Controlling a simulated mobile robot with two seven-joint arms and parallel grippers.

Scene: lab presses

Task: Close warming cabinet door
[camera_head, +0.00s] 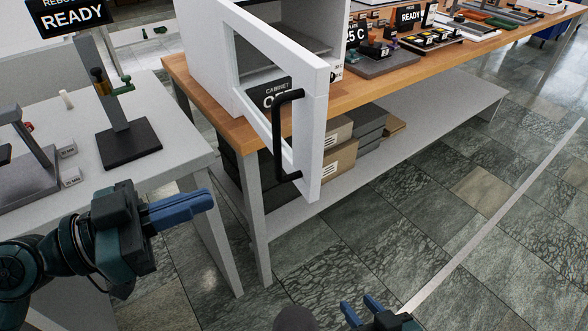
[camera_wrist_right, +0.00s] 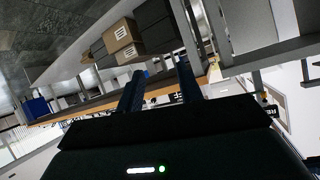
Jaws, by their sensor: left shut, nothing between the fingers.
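The white warming cabinet (camera_head: 212,62) stands on the wooden-topped bench in the head view. Its door (camera_head: 313,130) is swung open toward me, with a window and a black vertical handle (camera_head: 280,140). A dark sign reading CABINET shows through the door window. My left gripper (camera_head: 208,203) is shut and empty, left of the door and apart from it, with blue fingers pointing right. My right gripper (camera_head: 360,308) is low at the bottom edge, below the door, with its two blue fingers apart. In the right wrist view its fingers (camera_wrist_right: 160,92) are also apart, with nothing seen held between them.
A grey table (camera_head: 180,150) on the left carries a press stand (camera_head: 125,135) and a READY sign. The wooden bench top (camera_head: 400,78) holds several lab items right of the cabinet. Boxes (camera_head: 340,130) sit on its lower shelf. The floor at right is clear.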

